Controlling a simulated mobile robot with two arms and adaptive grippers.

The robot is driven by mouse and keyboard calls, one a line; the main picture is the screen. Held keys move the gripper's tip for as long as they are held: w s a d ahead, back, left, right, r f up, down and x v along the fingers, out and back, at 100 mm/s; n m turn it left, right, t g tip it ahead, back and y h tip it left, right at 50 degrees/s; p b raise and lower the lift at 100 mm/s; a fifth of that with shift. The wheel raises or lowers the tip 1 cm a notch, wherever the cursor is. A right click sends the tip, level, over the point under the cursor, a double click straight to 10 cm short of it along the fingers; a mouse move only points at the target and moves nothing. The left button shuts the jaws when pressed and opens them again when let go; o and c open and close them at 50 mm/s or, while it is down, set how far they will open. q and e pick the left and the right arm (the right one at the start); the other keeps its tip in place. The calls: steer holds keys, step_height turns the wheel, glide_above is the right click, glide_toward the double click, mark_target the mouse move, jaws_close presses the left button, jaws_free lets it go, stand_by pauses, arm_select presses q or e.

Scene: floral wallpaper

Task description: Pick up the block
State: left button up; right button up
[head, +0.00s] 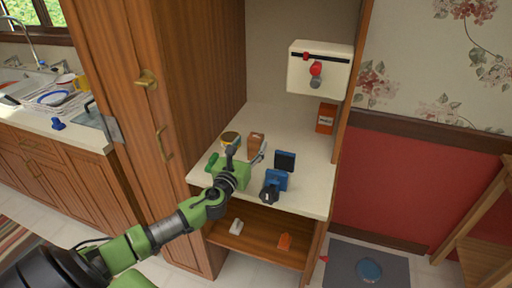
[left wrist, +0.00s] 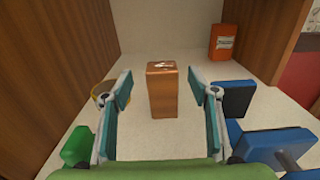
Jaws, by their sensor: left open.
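The block (head: 256,141) is a brown, wood-coloured upright piece on the pale counter inside the wooden nook. In the left wrist view the block (left wrist: 162,90) stands in the middle, between the lines of my two fingers. My left gripper (head: 246,155) is over the counter just in front of the block. In the left wrist view my left gripper (left wrist: 160,88) is open with teal pads, one to each side of the block, with visible gaps. I cannot tell how far the tips reach along it. My right gripper is in neither view.
A round yellow-rimmed tin (head: 230,138) stands left of the block. Dark blue items (head: 285,160) are to the right, close to my right finger. An orange-red box (head: 326,118) stands further back. Wooden walls flank the counter (head: 282,121). A white dispenser (head: 320,68) hangs above.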

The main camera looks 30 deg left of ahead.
mark_target(253, 140)
arm_select(q)
steer(key=shift+x, duration=2.8)
steer(key=shift+d, duration=0.1)
steer(key=shift+c, duration=0.3)
steer(key=c, duration=1.2)
